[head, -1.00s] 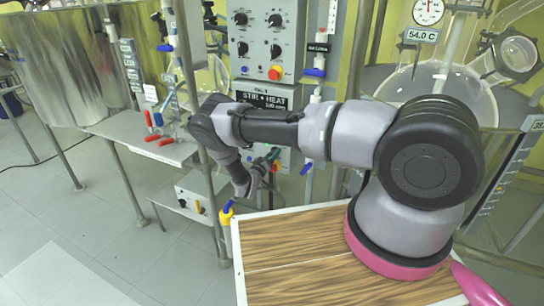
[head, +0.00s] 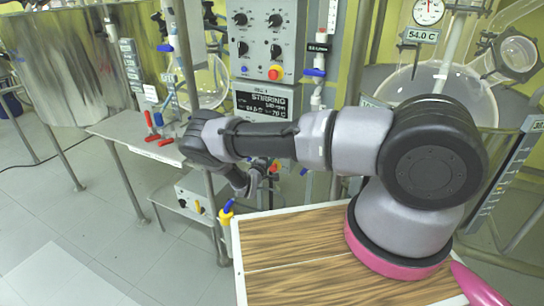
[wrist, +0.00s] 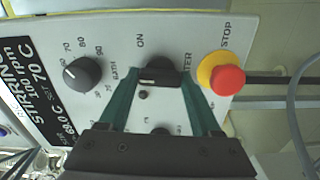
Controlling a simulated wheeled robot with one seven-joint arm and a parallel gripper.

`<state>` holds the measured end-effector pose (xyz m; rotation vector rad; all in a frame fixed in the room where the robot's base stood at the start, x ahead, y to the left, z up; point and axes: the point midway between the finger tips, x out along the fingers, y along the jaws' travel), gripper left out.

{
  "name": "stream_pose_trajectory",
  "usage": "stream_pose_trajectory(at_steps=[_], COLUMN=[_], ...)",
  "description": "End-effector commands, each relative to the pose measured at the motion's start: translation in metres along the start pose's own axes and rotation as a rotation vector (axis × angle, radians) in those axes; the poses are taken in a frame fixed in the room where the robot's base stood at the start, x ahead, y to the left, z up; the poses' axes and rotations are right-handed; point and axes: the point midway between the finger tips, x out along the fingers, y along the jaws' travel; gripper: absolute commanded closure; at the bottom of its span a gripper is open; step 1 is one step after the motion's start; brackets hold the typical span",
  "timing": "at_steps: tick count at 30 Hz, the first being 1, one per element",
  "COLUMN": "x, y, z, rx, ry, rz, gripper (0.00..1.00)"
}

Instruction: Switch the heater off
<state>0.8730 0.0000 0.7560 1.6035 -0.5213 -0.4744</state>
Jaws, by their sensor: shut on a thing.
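The heater switch (wrist: 160,76) is a dark knob on the grey control panel (wrist: 205,30), under an "ON" mark in the wrist view. My gripper (wrist: 160,82) is shut on it, with a green finger on each side. The fingers partly cover the "HEATER" lettering. In the head view the display (head: 262,103) reads "STIRRING" with a set value of 70 C. The lower panel is mostly hidden behind my arm there.
A red stop button (wrist: 228,80) on a yellow collar sits close right of the switch in the wrist view. A bath dial (wrist: 83,74) is to its left. Glass vessels (head: 440,85) stand at the right, and a steel vat (head: 75,60) stands at the left.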

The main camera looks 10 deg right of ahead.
Motion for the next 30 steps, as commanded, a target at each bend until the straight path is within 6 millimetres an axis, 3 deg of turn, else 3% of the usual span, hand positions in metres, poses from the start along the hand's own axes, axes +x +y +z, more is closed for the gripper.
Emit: stream_pose_trajectory(at_steps=[9,23,24,26,30], x=[-0.0013,-0.0014,-0.0014,-0.0014,-0.0009], y=[-0.0015,-0.0018,-0.0018,-0.0017,-0.0011], z=[0.0003,0.0003,0.0004,0.0003,0.0002], rx=[-0.097,-0.112,-0.112,-0.111,-0.11], ry=[0.0,0.001,0.001,0.001,0.0], rz=[-0.002,-0.003,-0.003,-0.003,-0.002], gripper=[0.91,0.91,0.27,0.05,0.05])
